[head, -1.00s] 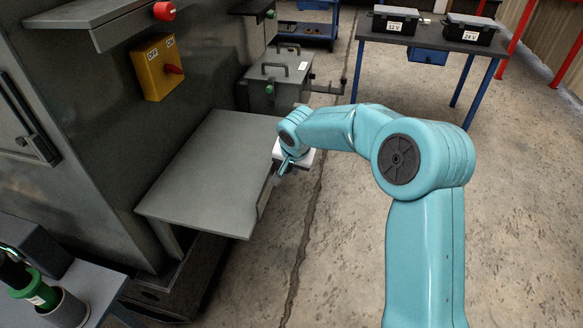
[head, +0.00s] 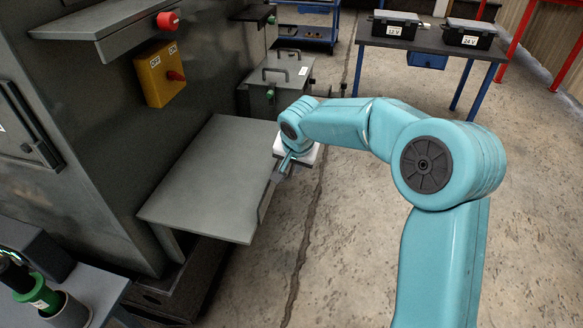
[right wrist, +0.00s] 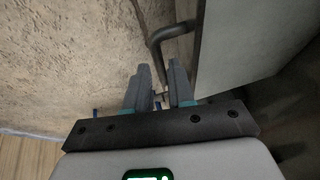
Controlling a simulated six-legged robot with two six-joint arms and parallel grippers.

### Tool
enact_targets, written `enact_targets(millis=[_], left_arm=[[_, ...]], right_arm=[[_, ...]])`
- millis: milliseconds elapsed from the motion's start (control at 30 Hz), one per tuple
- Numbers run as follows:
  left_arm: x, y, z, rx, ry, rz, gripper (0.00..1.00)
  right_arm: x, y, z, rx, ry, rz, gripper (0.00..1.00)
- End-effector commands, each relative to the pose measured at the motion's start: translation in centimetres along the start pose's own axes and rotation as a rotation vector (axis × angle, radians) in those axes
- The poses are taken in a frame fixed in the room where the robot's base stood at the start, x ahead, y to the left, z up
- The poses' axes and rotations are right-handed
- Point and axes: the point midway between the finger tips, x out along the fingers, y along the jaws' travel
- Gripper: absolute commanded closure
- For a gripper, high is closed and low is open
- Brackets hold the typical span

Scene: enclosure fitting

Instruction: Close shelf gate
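The shelf gate (head: 205,175) is a flat grey panel standing out level from the dark cabinet. A dark bar handle (head: 264,203) runs along its outer right edge. My right gripper (head: 283,169) is at the far end of this handle. In the right wrist view, the two fingers (right wrist: 160,72) stand a little apart. The bent handle bar (right wrist: 156,48) reaches down between them, with a narrow gap beside it, and the panel (right wrist: 245,45) is to the right. I see no firm grip on the bar. My left gripper is not in view.
A yellow switch box (head: 160,74) and a ledge with a red knob (head: 167,20) are on the cabinet above the panel. A grey lidded box (head: 275,85) stands behind. A bench (head: 85,290) is at lower left. The floor on the right is open.

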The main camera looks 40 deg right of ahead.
Motion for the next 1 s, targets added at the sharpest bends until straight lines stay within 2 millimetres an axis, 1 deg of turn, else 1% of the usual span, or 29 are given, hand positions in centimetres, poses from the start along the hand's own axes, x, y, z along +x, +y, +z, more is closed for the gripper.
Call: enact_targets(millis=[33,200,300,400,500,600,1000], left_arm=[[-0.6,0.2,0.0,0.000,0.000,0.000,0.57],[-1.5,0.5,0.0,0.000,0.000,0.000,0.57],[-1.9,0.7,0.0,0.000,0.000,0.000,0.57],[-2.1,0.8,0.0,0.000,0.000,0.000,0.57],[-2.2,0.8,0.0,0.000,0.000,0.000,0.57],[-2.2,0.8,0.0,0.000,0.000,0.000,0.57],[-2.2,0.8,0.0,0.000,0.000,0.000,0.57]], right_arm=[[-1.9,-0.2,-0.2,-0.001,0.004,-0.005,0.77],[-6.3,-0.2,-0.1,0.000,0.002,-0.004,0.77],[-8.2,-0.1,-0.1,-0.001,0.002,-0.003,0.77],[-9.6,-0.1,0.0,-0.001,0.001,-0.002,0.77],[-10.3,-0.1,0.0,-0.001,0.000,-0.001,0.77],[-10.6,-0.1,0.1,-0.002,-0.001,-0.001,0.77],[-10.6,-0.1,0.1,-0.001,-0.001,0.000,0.77]])
